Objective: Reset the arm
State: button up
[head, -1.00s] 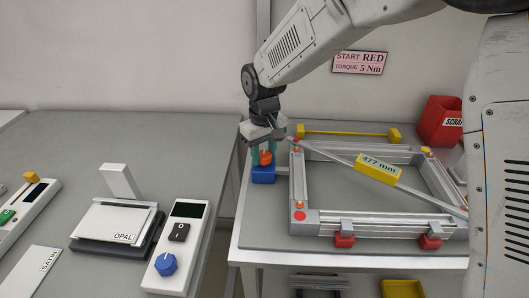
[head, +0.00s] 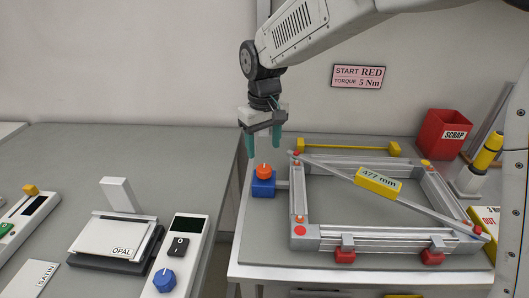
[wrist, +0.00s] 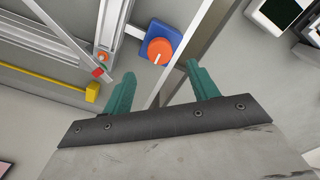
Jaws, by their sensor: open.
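My gripper (head: 263,141) is open and empty, with its two green fingers pointing down in the head view. It hangs above the orange knob (head: 264,171) on the blue block (head: 263,187) at the left side of the frame fixture. The fingers are apart from the knob. In the wrist view, the green fingers (wrist: 160,88) are spread, and the orange knob (wrist: 160,50) on its blue block (wrist: 148,35) shows beyond them with clear space between.
An aluminium frame (head: 385,235) lies on the right table, with a diagonal bar bearing a yellow "477 mm" label (head: 378,182). A red scrap bin (head: 443,135) and a yellow-handled tool (head: 488,150) stand at right. An OPAL panel device (head: 118,240) sits on the left table.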

jog(key=shift+s, duration=0.1)
jog(key=s+d+r+m, duration=0.2)
jog(key=s+d, duration=0.7)
jog(key=d, duration=0.1)
jog(key=s+d+r+m+t, duration=0.1)
jog(key=s+d+r+m, duration=0.2)
jog(key=s+d, duration=0.7)
jog(key=s+d+r+m, duration=0.2)
jog(key=s+d, duration=0.7)
jog(key=d, duration=0.2)
jog(key=shift+s+r+m, duration=0.3)
jog(key=shift+s+m, duration=0.1)
